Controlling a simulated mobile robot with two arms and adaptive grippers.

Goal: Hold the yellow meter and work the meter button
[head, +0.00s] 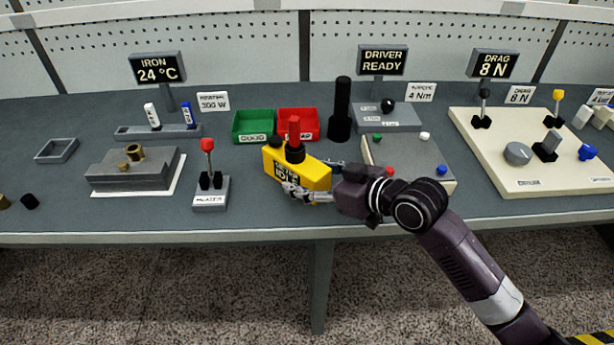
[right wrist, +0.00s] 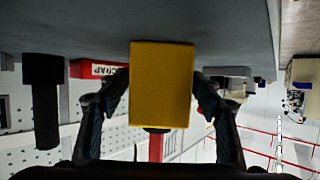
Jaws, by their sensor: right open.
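The yellow meter (head: 309,176) stands on the bench, a yellow box with dark lettering on its front. A black collar (head: 295,153) and a red button-like top (head: 294,130) rise from it. My right gripper (head: 314,180) reaches in from the right with its fingers on either side of the meter, open. In the right wrist view the picture is upside down; the yellow meter (right wrist: 160,85) fills the middle between the two fingers, with slight gaps beside it. The red part (right wrist: 156,148) shows below it there. My left gripper is not in view.
Green (head: 254,125) and red (head: 298,123) bins stand behind the meter, beside a tall black cylinder (head: 340,110). A red-knobbed lever (head: 208,164) stands left. A box with coloured buttons (head: 410,155) lies right, close to my arm. Bare bench lies in front of the meter.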

